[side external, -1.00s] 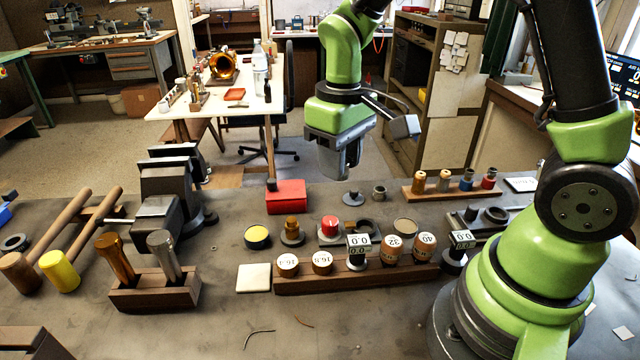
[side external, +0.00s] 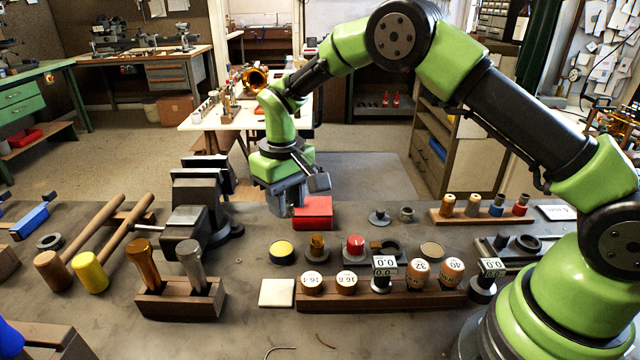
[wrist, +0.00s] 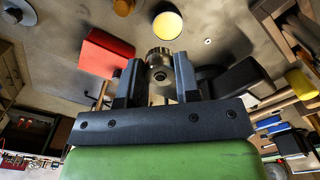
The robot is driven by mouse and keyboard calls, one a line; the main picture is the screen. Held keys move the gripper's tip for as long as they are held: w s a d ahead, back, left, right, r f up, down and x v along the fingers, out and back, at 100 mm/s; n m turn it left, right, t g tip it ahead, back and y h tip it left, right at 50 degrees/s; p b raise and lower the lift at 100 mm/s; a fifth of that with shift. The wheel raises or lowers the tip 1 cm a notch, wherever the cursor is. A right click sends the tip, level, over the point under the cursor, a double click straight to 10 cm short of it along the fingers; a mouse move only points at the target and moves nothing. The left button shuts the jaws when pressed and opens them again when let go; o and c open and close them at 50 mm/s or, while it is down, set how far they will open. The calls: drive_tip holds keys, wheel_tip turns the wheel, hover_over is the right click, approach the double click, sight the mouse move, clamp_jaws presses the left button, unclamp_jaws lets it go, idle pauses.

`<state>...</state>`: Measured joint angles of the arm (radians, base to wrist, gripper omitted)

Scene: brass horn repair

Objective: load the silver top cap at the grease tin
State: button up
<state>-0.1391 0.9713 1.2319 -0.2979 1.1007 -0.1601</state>
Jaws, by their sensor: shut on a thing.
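My gripper (side external: 277,207) hangs low over the back of the bench, between the vise and the red box, in the side view. In the wrist view my gripper (wrist: 159,76) is shut on a round silver metal piece, the silver top cap (wrist: 158,56), held between both fingers. The cap cannot be made out in the side view. The grease tin (side external: 282,251), round with a yellow top, stands on the bench in front of my gripper. It shows just beyond the cap in the wrist view (wrist: 167,24), apart from it.
The red box (side external: 314,212) is close to the right of my gripper. The dark vise (side external: 196,205) stands to the left. A white square pad (side external: 277,293) and a wooden rack (side external: 440,300) of labelled pieces lie in front. Several small parts sit right of the tin.

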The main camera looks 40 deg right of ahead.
sight(282, 249)
drive_tip(key=shift+w+a+f, duration=0.25)
drive_tip(key=shift+w+f, duration=0.05)
drive_tip(key=shift+f, duration=0.15)
drive_tip(key=shift+w+a+f, duration=0.25)
drive_tip(key=shift+f, duration=3)
drive_tip(key=shift+f, duration=0.6)
drive_tip(key=shift+r, duration=3.6)
